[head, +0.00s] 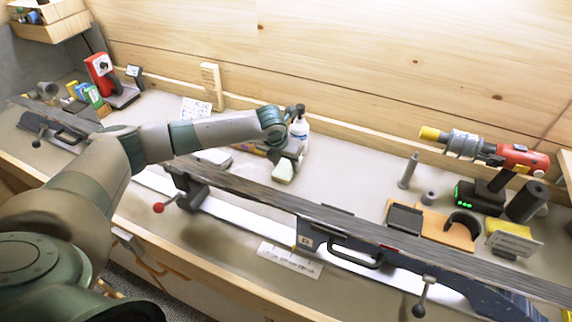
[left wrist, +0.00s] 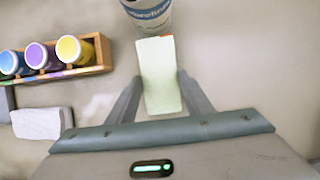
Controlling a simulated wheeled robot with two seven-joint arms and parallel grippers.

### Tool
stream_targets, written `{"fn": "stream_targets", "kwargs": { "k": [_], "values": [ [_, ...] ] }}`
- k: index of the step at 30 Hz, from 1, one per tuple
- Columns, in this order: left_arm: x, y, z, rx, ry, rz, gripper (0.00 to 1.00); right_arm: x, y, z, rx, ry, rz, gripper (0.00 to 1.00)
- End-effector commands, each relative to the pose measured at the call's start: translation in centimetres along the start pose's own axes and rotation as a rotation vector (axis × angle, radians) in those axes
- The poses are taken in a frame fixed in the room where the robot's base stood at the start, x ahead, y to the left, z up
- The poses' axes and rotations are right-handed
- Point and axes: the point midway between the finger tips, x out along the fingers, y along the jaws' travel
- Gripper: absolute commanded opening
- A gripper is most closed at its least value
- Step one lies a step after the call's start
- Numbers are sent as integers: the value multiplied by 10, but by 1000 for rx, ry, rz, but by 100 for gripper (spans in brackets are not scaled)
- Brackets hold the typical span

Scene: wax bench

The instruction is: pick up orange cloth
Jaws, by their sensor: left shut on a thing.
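My left gripper (head: 287,160) reaches over the far part of the bench in the head view. In the left wrist view its fingers (left wrist: 160,78) are on either side of a pale green block (left wrist: 161,92), shut on it. The block has a small orange mark at its far end. It also shows below the gripper in the head view (head: 283,172); I cannot tell whether it touches the bench. No orange cloth is clearly recognisable; an orange-brown strip (head: 170,275) shows at the bench front, partly hidden. My right gripper is not in view.
A white bottle (head: 300,128) stands just beyond my left gripper. A wooden rack with blue, purple and yellow jars (left wrist: 75,50) is to the left in the wrist view. A long dark ski (head: 270,197) crosses the bench in front. Tools (head: 470,150) stand at right.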

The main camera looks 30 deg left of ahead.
Motion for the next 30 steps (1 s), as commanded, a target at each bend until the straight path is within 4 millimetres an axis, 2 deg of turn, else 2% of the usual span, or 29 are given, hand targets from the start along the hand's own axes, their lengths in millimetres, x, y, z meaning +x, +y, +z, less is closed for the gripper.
{"fn": "stream_targets", "kwargs": {
  "k": [5,11,24,30],
  "values": [
    [-10,0,5,0,-3,-2,21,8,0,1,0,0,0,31],
    [-36,-1,16,1,-6,-1,21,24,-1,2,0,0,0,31],
    [-98,-74,-6,4,-4,-4,21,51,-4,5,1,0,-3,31],
    [-116,-93,-12,1,-3,-3,21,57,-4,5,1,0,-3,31]
  ]
}}
